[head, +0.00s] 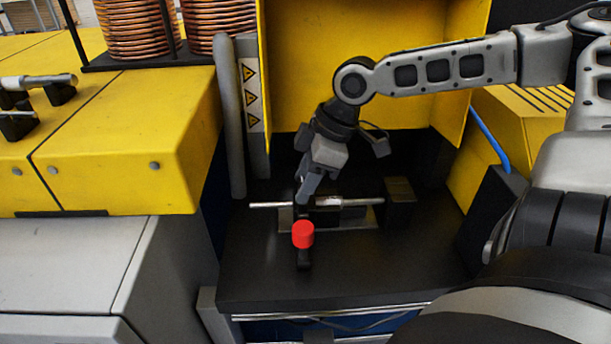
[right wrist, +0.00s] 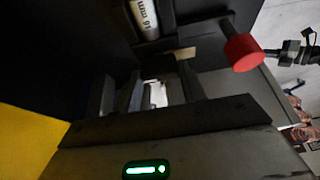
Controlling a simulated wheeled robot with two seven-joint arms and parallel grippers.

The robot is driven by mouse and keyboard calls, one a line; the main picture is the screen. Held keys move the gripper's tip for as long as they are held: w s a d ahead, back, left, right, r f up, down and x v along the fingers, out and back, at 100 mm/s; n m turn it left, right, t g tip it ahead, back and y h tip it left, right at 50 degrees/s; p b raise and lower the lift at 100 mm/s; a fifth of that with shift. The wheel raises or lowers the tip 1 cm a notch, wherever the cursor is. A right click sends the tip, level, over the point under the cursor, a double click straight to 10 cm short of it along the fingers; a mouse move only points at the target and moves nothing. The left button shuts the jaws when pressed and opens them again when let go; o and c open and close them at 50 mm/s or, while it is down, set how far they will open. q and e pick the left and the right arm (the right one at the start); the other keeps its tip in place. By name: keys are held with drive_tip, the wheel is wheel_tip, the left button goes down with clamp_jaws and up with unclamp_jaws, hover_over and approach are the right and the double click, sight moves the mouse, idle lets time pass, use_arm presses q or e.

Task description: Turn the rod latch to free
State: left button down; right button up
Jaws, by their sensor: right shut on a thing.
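The rod latch is a thin silver rod (head: 268,205) lying crosswise over a dark block on the black bench. A red knob (head: 303,235) on a dark arm sticks out toward the front; it also shows at the upper right of the right wrist view (right wrist: 242,52). My right gripper (head: 303,196) reaches down from above, behind the red knob, and is shut on the latch. In the right wrist view, its fingers (right wrist: 152,93) stand around a bright metal piece. The exact grip point is partly hidden by the fingers. My left gripper is in neither view.
The black bench top (head: 340,275) is clear in front. A yellow panel (head: 355,60) stands behind and a grey post (head: 230,115) to the left. A yellow machine (head: 130,130) fills the left side, with copper coils (head: 135,25) behind it. A blue tube (head: 490,135) is at right.

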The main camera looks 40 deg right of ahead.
drive_tip(key=o, duration=1)
drive_tip(key=p+v, duration=0.1)
drive_tip(key=v, duration=1.5)
drive_tip(key=shift+w, duration=0.1)
